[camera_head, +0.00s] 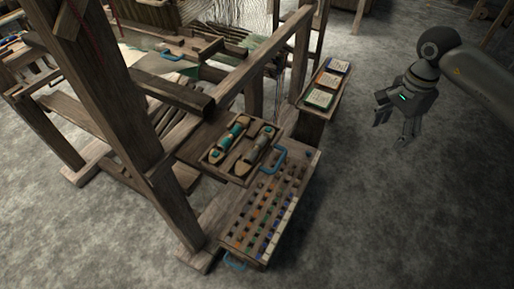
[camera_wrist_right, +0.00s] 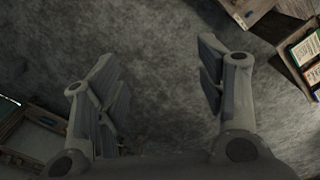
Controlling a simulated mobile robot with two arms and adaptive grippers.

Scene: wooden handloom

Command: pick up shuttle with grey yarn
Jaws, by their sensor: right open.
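The shuttle with grey yarn (camera_head: 254,149) lies in a small wooden tray (camera_head: 216,169) fixed at the side of the loom. A second shuttle with teal yarn (camera_head: 230,133) lies beside it, to its left. My right gripper (camera_head: 392,131) is open and empty above the floor, well to the right of the tray. In the right wrist view its two fingers (camera_wrist_right: 162,100) are spread apart with only floor between them. The shuttles cannot be made out in that view. My left gripper is not in view.
A wooden rack (camera_head: 262,222) of several small coloured spools with blue handles stands below the tray. A narrow bench (camera_head: 316,104) with small boxes stands behind it. The loom post (camera_head: 108,95) rises left of the tray. The floor (camera_head: 400,220) at right is clear.

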